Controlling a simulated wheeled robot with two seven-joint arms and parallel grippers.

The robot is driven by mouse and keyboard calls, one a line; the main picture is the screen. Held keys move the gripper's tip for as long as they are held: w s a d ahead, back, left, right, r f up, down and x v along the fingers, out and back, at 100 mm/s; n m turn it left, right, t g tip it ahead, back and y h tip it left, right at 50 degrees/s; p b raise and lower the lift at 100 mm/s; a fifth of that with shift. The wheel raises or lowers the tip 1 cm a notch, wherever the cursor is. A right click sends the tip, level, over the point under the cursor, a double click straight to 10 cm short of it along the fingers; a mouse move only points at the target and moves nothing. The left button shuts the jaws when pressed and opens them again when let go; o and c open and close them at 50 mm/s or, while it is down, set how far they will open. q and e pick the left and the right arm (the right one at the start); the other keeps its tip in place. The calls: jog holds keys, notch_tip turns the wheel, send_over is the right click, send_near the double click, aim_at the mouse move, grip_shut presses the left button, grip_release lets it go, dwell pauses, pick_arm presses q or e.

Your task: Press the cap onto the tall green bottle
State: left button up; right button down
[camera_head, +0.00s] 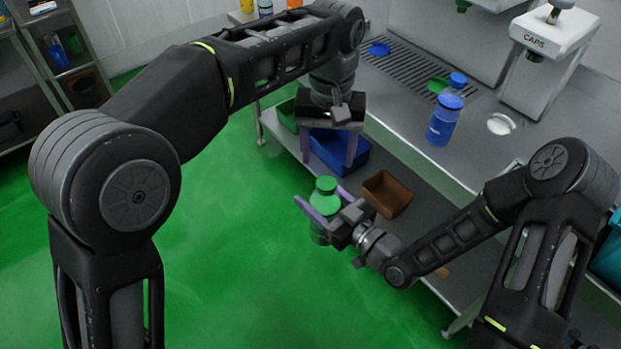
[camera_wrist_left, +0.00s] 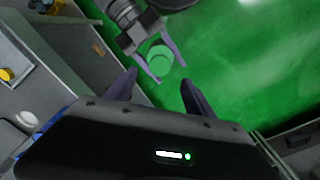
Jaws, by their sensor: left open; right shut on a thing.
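The tall green bottle (camera_head: 322,204) stands upright between the fingers of my right gripper (camera_head: 317,202), which is shut on it. The bottle is held in the air over the green floor, in front of the counter. A round green top that looks like a cap (camera_head: 326,184) sits on it; I cannot tell how firmly it is seated. The top also shows in the left wrist view (camera_wrist_left: 160,58), just beyond my left fingertips. My left gripper (camera_head: 329,162) is open and empty, fingers pointing down, above the bottle.
A blue bottle (camera_head: 444,120) stands on the steel counter (camera_head: 470,150), with a blue and green item behind it. The caps dispenser (camera_head: 550,45) is at the back right. A blue bin (camera_head: 348,160) and a brown bin (camera_head: 388,194) sit on the lower shelf. The floor at left is clear.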

pick_arm(q)
jog(key=w+a+f+n+t+h, duration=0.1)
jog(key=w+a+f+t+h, duration=0.1)
jog(key=w+a+f, duration=0.6)
jog(key=s+a+f, duration=0.2)
jog(key=f, duration=0.5)
jog(key=s+a+f, duration=0.2)
jog(key=f, duration=0.5)
jog(key=s+a+f+n+g+h, duration=0.1)
jog(key=s+f, duration=0.8)
jog(key=f, duration=0.3)
jog(key=s+f+n, duration=0.1)
jog(key=s+f, duration=0.2)
jog(key=s, duration=0.5)
jog(key=s+f+h, duration=0.1)
jog(key=s+f, duration=0.2)
jog(key=s, duration=0.5)
jog(key=shift+a+f+n, duration=0.25)
jog(key=shift+f+n, duration=0.15)
jog(key=shift+g, duration=0.3)
